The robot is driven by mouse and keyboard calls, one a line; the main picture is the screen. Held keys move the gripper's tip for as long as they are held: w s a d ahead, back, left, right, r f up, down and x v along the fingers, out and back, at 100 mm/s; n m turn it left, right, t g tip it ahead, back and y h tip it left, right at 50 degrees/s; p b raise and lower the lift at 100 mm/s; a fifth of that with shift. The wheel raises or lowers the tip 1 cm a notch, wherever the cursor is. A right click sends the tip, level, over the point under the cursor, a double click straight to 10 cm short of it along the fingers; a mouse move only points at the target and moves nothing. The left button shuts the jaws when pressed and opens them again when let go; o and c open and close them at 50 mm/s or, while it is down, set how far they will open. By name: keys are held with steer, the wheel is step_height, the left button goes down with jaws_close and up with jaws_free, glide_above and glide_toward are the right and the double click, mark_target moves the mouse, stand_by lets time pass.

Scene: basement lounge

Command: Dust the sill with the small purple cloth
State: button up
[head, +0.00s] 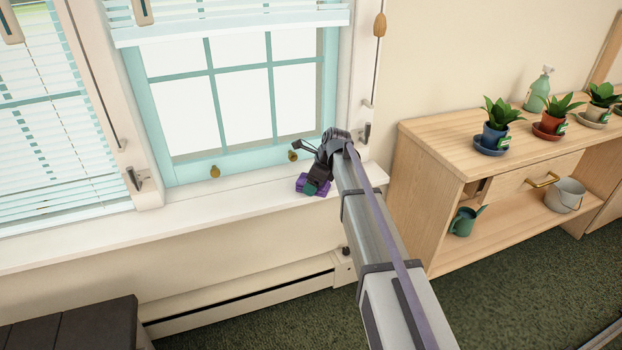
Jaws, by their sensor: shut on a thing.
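The small purple cloth (319,193) is at the right part of the white window sill (240,204), below the teal-framed window. My gripper (312,186) is shut on the cloth from above. The cloth looks bunched under the jaws and appears to touch the sill top, near its front edge. My gripper hides part of the cloth. The sill runs left from there and its visible top looks bare.
A wooden shelf unit (440,148) stands to the right, with several potted plants and a green spray bottle (539,90) on top. A watering can (465,221) and a bucket (565,195) sit on its lower shelf. A dark slatted surface (75,325) is at lower left.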

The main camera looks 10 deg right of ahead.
steer(key=shift+s+d, duration=0.1)
steer(key=shift+s, duration=0.5)
step_height(320, 180, up, 6)
steer(key=p, duration=0.6)
steer(key=shift+w, duration=0.1)
step_height(320, 180, up, 3)
steer(key=p, duration=0.3)
steer(key=shift+r, duration=0.15)
